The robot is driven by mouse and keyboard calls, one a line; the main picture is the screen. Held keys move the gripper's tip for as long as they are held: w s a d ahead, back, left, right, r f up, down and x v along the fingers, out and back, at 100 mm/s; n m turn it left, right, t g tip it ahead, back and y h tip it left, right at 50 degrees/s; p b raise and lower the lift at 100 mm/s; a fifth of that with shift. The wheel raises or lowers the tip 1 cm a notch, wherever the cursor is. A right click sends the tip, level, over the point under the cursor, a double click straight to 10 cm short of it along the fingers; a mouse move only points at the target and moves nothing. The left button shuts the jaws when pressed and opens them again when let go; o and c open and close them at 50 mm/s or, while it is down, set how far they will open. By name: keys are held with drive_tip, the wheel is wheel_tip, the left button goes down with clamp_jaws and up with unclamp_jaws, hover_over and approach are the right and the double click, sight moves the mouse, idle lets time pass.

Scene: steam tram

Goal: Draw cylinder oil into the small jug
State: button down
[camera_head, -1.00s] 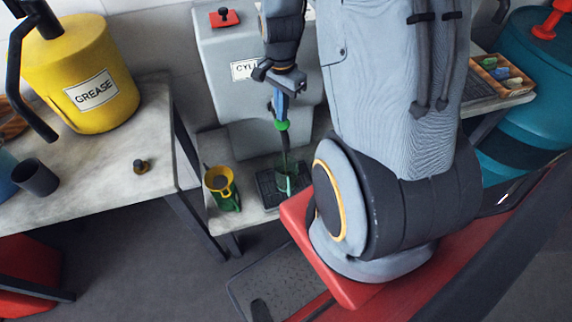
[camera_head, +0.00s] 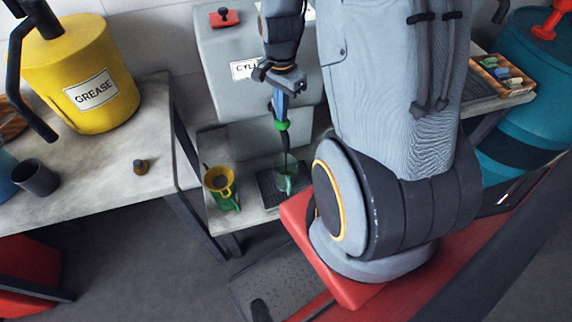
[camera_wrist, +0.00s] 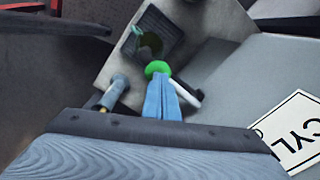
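A grey tank (camera_head: 225,55) with a label beginning "CYL" stands at the back. My gripper (camera_head: 280,115) is in front of it; its blue fingers are close together, with their tips at a round green knob (camera_head: 282,125), and look shut on it. The wrist view shows the fingers (camera_wrist: 163,92) meeting at the knob (camera_wrist: 157,68). A dark spout or stream runs down from there; I cannot tell which. The small see-through green jug (camera_head: 286,180) stands upright below it on a dark drip grate (camera_head: 266,190). Its inside looks dark in the wrist view (camera_wrist: 150,42).
A green can with a yellow funnel top (camera_head: 221,185) stands left of the grate. A yellow grease drum (camera_head: 85,70), a dark cup (camera_head: 36,178) and a small brass knob (camera_head: 140,166) are on the left bench. A wooden tray (camera_head: 515,85) is at right.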

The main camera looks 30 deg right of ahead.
drive_tip(key=shift+r+p, duration=2.05)
drive_tip(key=shift+r, duration=0.35)
wheel_tip(320, 180, up, 6)
drive_tip(key=p, duration=0.5)
drive_tip(key=s+a+r+n+b, duration=0.2)
drive_tip(key=s+a+r+n, duration=0.1)
drive_tip(key=a+n, duration=0.3)
drive_tip(key=s+a+r+n+t+b, duration=0.1)
drive_tip(key=s+a+r+n+b, duration=0.1)
drive_tip(key=s+a+r+n, duration=0.2)
drive_tip(key=a+n, duration=0.3)
drive_tip(key=n, duration=0.2)
drive_tip(key=shift+s, duration=0.3)
